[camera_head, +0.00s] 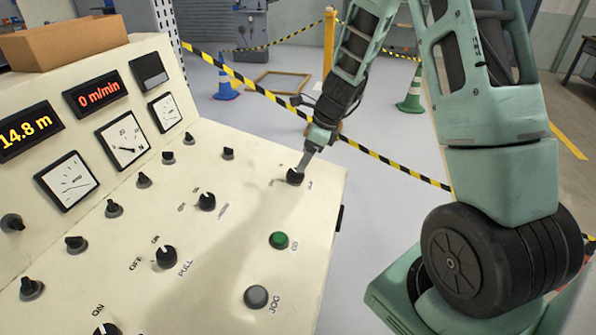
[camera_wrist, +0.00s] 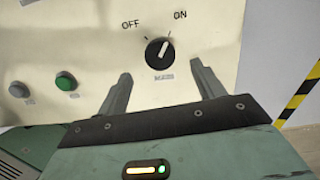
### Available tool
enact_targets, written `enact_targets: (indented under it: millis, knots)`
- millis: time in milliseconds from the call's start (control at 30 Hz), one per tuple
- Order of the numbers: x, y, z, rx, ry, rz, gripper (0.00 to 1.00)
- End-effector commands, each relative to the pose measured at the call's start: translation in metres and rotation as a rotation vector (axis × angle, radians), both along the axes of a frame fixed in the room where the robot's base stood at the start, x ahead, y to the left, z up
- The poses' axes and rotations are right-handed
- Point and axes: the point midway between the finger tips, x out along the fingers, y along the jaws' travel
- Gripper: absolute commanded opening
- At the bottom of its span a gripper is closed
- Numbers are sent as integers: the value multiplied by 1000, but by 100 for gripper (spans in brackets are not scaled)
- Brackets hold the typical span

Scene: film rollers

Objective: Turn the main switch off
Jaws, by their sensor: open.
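A round black rotary switch (camera_wrist: 157,54) sits on the cream panel between printed OFF and ON marks in the wrist view. Its white pointer line aims up and right, toward ON. The label below it is too small to read. In the head view this switch (camera_head: 294,177) is near the panel's far right corner. My gripper (camera_wrist: 161,72) is open and empty. Its two fingers stand apart, one to each lower side of the switch, with the knob seen between and just beyond their tips. In the head view my gripper (camera_head: 304,168) reaches down right beside the knob; contact cannot be told.
A green button (camera_head: 279,240) and a grey JOG button (camera_head: 256,297) lie nearer on the panel (camera_head: 225,255). Several other black knobs are to the left, including an ON/OFF PULL knob (camera_head: 166,257). Striped barrier tape (camera_head: 390,160) runs behind the panel.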

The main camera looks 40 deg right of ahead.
Motion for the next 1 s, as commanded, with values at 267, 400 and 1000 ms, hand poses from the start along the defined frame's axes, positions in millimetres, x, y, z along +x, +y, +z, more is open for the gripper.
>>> enact_targets:
  millis: [267, 400, 1000]
  knots:
    - [13, 11, -44, 1, 2, 0, 68]
    - [17, 14, -53, 0, 0, 1, 68]
    - [18, 15, -56, -1, -1, 1, 23]
